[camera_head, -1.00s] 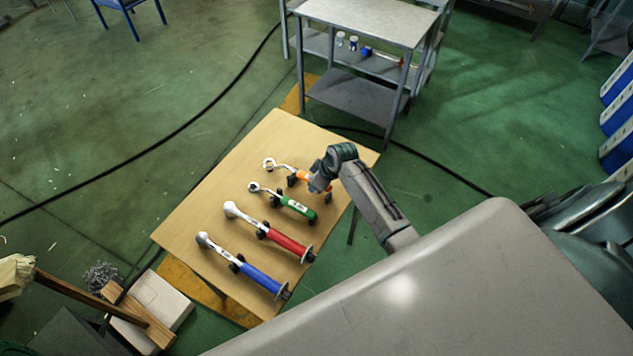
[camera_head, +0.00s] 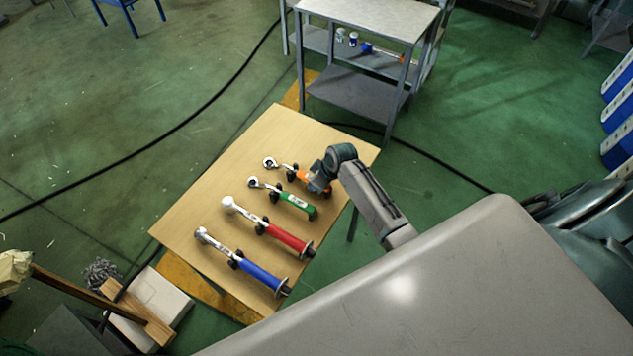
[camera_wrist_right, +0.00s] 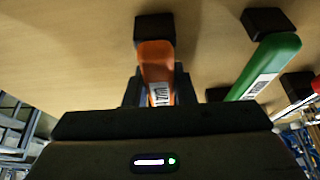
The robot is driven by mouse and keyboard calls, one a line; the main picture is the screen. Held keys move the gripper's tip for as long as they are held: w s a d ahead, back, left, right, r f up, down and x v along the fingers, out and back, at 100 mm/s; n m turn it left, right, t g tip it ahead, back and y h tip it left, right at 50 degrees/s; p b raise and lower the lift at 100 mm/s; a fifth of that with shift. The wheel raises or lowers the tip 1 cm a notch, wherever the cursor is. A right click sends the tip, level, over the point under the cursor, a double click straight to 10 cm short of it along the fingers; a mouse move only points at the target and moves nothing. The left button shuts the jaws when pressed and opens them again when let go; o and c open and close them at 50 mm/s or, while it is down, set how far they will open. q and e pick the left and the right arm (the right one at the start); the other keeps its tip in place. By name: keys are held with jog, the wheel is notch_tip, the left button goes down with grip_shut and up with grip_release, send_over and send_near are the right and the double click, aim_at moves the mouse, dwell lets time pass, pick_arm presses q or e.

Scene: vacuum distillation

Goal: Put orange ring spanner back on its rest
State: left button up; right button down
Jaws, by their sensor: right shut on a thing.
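The orange ring spanner (camera_head: 290,170) lies at the far end of the row of tools on the wooden table, its ring end to the left. Its orange handle also shows in the right wrist view (camera_wrist_right: 155,62), against a dark rest block (camera_wrist_right: 154,27). My right gripper (camera_head: 318,180) is over the handle; in the right wrist view its fingers (camera_wrist_right: 158,88) are shut around the handle. Whether the spanner bears fully on its rest cannot be told. My left gripper is not in view.
Next to it on the wooden table (camera_head: 200,205) lie a green spanner (camera_head: 297,203), a red-handled tool (camera_head: 285,237) and a blue-handled tool (camera_head: 260,275) on dark rests. A grey shelf table (camera_head: 365,20) stands behind. The table's left part is clear.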

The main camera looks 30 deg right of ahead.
jog(key=shift+s, duration=0.1)
jog(key=c, duration=1.1)
grip_release()
jog(key=shift+f, duration=0.1)
jog(key=b+v, duration=0.2)
jog(key=v, duration=0.9)
